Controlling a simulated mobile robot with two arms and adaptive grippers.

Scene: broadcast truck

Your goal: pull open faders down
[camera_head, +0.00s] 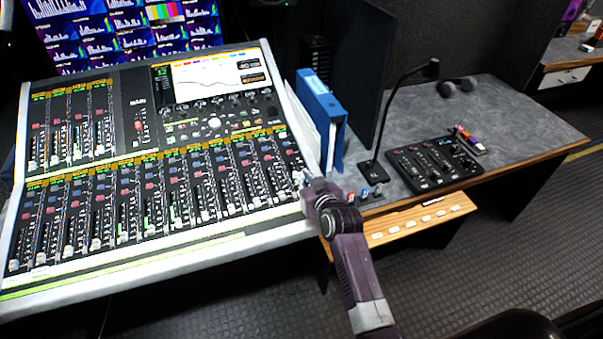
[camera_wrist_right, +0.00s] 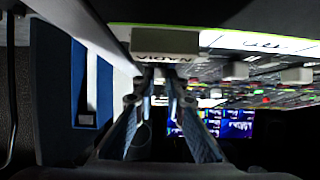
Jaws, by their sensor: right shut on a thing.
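The mixing console (camera_head: 150,242) fills the left of the head view, with a long lower row of faders and a shorter upper row at the left. Most visible pale fader caps (camera_head: 95,244) sit near the lower ends of their slots. My right gripper (camera_head: 304,184) is at the lower right corner of the console. The gripper hides that fader's slot in the head view. My left gripper is not in view.
A blue binder (camera_head: 322,108) stands just right of the console, close to my right gripper. A gooseneck microphone (camera_head: 374,170) and a small black control panel (camera_head: 435,163) are on the grey desk (camera_head: 500,118). Monitors (camera_head: 120,25) are behind the console.

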